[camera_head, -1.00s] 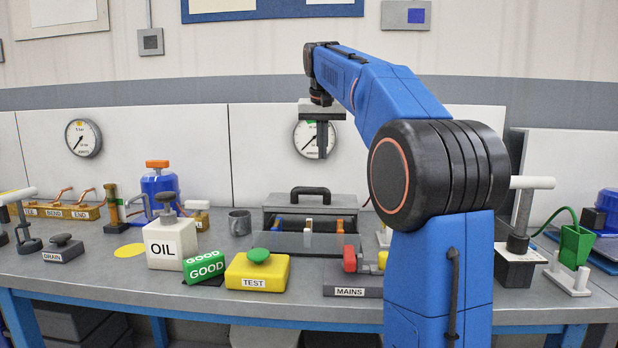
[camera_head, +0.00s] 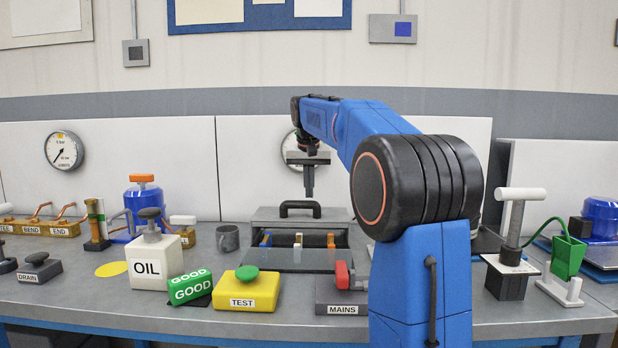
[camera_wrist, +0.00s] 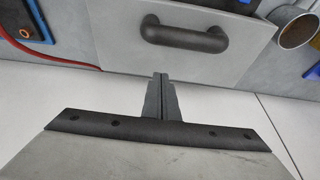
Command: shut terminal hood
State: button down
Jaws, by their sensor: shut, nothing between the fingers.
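The terminal hood (camera_head: 345,217) is a grey panel with a black handle (camera_head: 285,210), at the back of the bench in the head view. It stands raised at the back of a low grey unit, and the blue, white and orange terminals (camera_head: 298,240) in front of it are uncovered. The hood (camera_wrist: 115,35) and its handle (camera_wrist: 185,38) also show in the wrist view. My gripper (camera_head: 309,196) is shut and empty, pointing down just behind the handle. In the wrist view its fingertips (camera_wrist: 161,78) are near the hood's rear edge; contact cannot be told.
A white wall panel (camera_head: 160,150) with gauges stands behind the bench. The MAINS switch (camera_head: 342,290), yellow TEST button (camera_head: 245,290) and OIL can (camera_head: 150,265) stand in front. A grey mug (camera_head: 227,238) is left of the unit. A red cable (camera_wrist: 40,55) runs beside it.

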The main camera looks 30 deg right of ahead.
aim_at(309, 216)
jog(key=shift+s+a, duration=0.5)
jog(key=shift+s, duration=0.25)
jog(key=shift+s+a+f, duration=0.25)
jog(key=shift+s+a, duration=0.35)
jog(key=shift+s, duration=0.3)
jog(key=shift+s+a, duration=0.1)
jog(key=s+a, duration=0.7)
jog(key=s, duration=0.3)
jog(key=shift+s, duration=0.25)
